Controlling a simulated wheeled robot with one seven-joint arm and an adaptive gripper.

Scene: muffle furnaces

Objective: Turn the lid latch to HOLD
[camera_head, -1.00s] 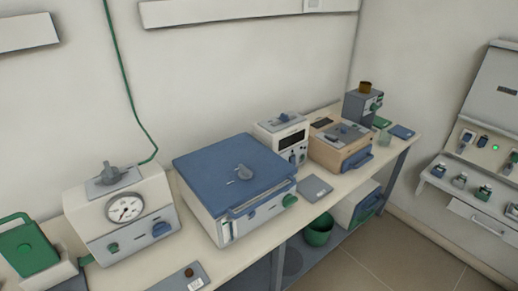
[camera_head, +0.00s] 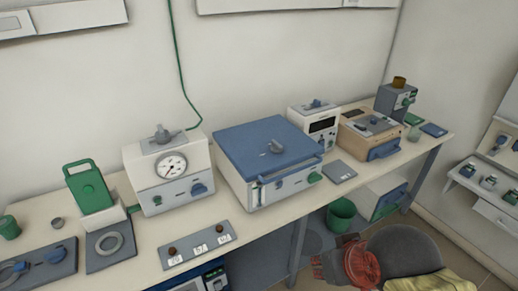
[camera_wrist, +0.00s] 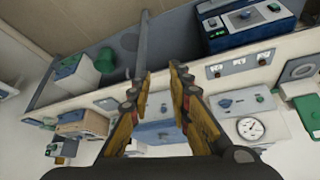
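A squat pale box with a blue lid (camera_head: 245,138) stands mid-bench in the head view. The front has a blue handle and a green knob (camera_head: 314,178). In the wrist view, my gripper (camera_wrist: 160,74) is open, with its two yellow-and-black fingers apart and nothing between them. Behind the fingers the blue-lidded box (camera_wrist: 158,133) shows partly covered. My gripper is apart from the latch.
A gauge unit (camera_head: 145,195) stands left of the box. A white instrument (camera_head: 301,120) and a tan unit (camera_head: 366,142) stand right. A panel with knobs (camera_head: 198,247) lies near the bench's front edge. A green bin (camera_head: 341,212) is below.

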